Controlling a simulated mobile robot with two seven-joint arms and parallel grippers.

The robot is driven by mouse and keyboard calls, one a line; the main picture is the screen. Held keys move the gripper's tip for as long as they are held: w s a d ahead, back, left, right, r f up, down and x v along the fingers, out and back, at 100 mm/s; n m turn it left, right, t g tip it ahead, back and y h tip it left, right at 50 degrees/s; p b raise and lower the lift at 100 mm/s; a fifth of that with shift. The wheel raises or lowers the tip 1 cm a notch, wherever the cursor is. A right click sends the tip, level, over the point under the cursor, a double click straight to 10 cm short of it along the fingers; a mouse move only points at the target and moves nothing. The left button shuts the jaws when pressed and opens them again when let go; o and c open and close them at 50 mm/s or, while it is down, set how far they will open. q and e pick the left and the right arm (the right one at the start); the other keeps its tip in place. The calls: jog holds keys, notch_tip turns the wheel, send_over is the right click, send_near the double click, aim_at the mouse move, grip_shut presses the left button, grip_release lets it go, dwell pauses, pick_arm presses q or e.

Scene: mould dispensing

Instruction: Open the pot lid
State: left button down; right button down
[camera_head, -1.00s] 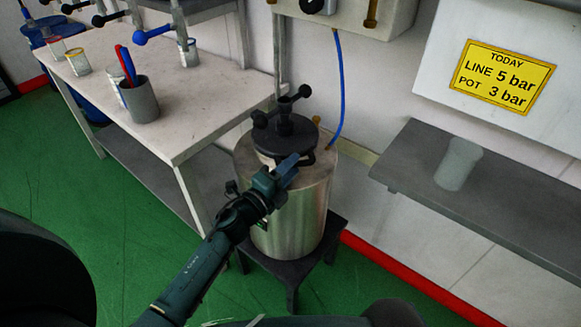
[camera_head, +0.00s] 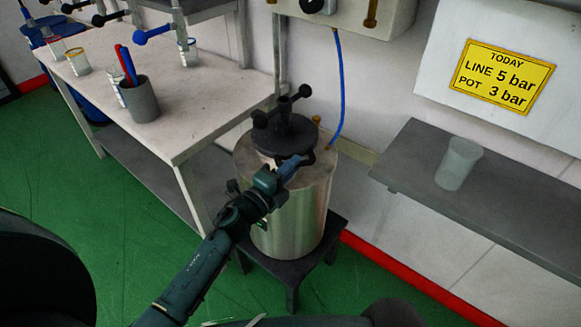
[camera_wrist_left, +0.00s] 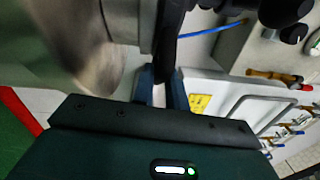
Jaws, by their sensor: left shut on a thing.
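The steel pot (camera_head: 290,215) stands upright on a dark stool in the head view. Its dark round lid (camera_head: 275,142) sits on top, with a knobbed cross handle (camera_head: 282,105) above it. My left gripper (camera_head: 292,164) reaches in at the lid's near edge and is shut on the lid's dark side grip, which the fingers partly hide. In the left wrist view the jaws (camera_wrist_left: 161,88) close around a dark bar, with the blurred steel pot beside them. No clear gap shows between lid and pot. My right gripper is not in view.
A white bench (camera_head: 185,125) with cups and a grey holder (camera_head: 141,100) stands left of the pot. A blue hose (camera_head: 341,90) hangs behind the lid. A grey shelf (camera_head: 500,205) with a translucent cup (camera_head: 458,163) is at the right. Green floor is free at the left.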

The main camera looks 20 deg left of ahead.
pick_arm(q)
jog(key=shift+s+a, duration=0.1)
